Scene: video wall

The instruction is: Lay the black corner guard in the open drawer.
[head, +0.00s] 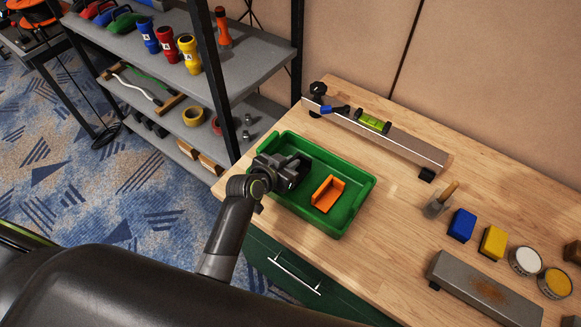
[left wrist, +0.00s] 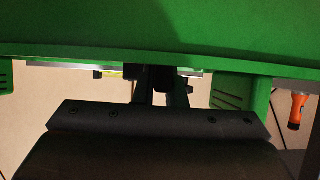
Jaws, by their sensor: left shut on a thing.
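My left gripper (head: 298,166) is in the left part of the green tray (head: 356,207) on the bench. It is shut on the black corner guard, whose dark shape blends with the fingers, so its outline and whether it touches the tray floor are unclear. In the left wrist view the dark fingers (left wrist: 160,84) show in the middle, below a broad green surface. The dark green drawer front (head: 262,250) with its bar handle (head: 293,274) is below the bench edge. No drawer inside shows, and I cannot tell how far it is open. My right gripper is not in view.
An orange corner guard (head: 328,194) lies in the tray, right of my gripper. A level (head: 372,121) rests on a long metal bar (head: 400,143) behind. Blocks, tins and a grey beam (head: 485,292) stand at the right. A shelf rack (head: 243,83) rises at the left.

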